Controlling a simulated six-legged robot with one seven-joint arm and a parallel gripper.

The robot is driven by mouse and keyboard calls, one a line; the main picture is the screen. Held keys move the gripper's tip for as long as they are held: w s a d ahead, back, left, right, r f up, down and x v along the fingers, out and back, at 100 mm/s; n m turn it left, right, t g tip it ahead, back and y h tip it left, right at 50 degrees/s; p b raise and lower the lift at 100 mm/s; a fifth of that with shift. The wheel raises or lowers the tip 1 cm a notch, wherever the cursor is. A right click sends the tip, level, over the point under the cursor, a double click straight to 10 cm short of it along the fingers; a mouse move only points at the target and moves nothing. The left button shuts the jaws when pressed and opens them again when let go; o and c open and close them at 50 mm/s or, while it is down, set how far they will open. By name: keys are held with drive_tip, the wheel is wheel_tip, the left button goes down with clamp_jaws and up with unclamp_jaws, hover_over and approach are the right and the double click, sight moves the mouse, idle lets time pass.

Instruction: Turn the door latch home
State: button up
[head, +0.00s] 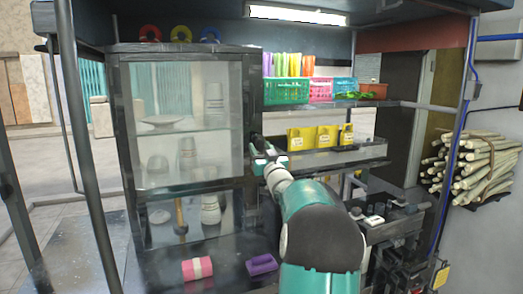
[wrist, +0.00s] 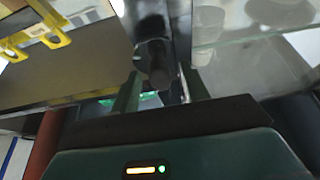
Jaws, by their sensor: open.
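The glass-fronted cabinet door (head: 188,125) stands at the left in the head view and looks shut. Its dark latch (head: 256,141) is at the door's right edge, largely hidden by my gripper (head: 266,155). In the wrist view the latch shows as a dark rounded knob or handle (wrist: 156,62) on a dark upright. My gripper, which also shows in the wrist view (wrist: 160,92), is open, with one finger on each side of the knob's end. I cannot tell whether the fingers touch it. The latch's exact angle is unclear.
Right of the door, a shelf holds yellow boxes (head: 313,137), with green (head: 286,91) and pink baskets above. Cane bundles (head: 477,167) are at far right.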

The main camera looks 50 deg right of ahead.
drive_tip(key=shift+c, duration=0.3)
drive_tip(key=c, duration=0.9)
drive_tip(key=shift+n+y, duration=0.4)
drive_tip(key=shift+n, duration=0.3)
drive_tip(key=n+t+y, duration=0.1)
drive_tip(key=n+y, duration=0.1)
drive_tip(key=n, duration=0.2)
drive_tip(key=shift+d, duration=0.15)
drive_tip(key=n+y, duration=0.2)
drive_tip(key=n, duration=0.1)
drive_tip(key=n+y, duration=0.1)
drive_tip(key=n, duration=0.3)
drive_tip(key=shift+s+d+r+n+y, duration=0.1)
drive_tip(key=shift+d+n+y, duration=0.05)
drive_tip(key=shift+n+y, duration=0.2)
drive_tip(key=n+y, duration=0.1)
drive_tip(key=n, duration=0.4)
drive_tip(key=shift+d+r+g+y, duration=0.1)
drive_tip(key=shift+r+g+y, duration=0.05)
drive_tip(key=shift+g+y, duration=0.25)
drive_tip(key=n, duration=0.2)
drive_tip(key=n+g, duration=0.1)
drive_tip(key=n, duration=0.1)
drive_tip(key=shift+r+g+y, duration=0.15)
drive_tip(key=shift+g+y, duration=0.15)
drive_tip(key=shift+y, duration=0.05)
drive_tip(key=shift+s+n, duration=0.1)
drive_tip(key=shift+n, duration=0.25)
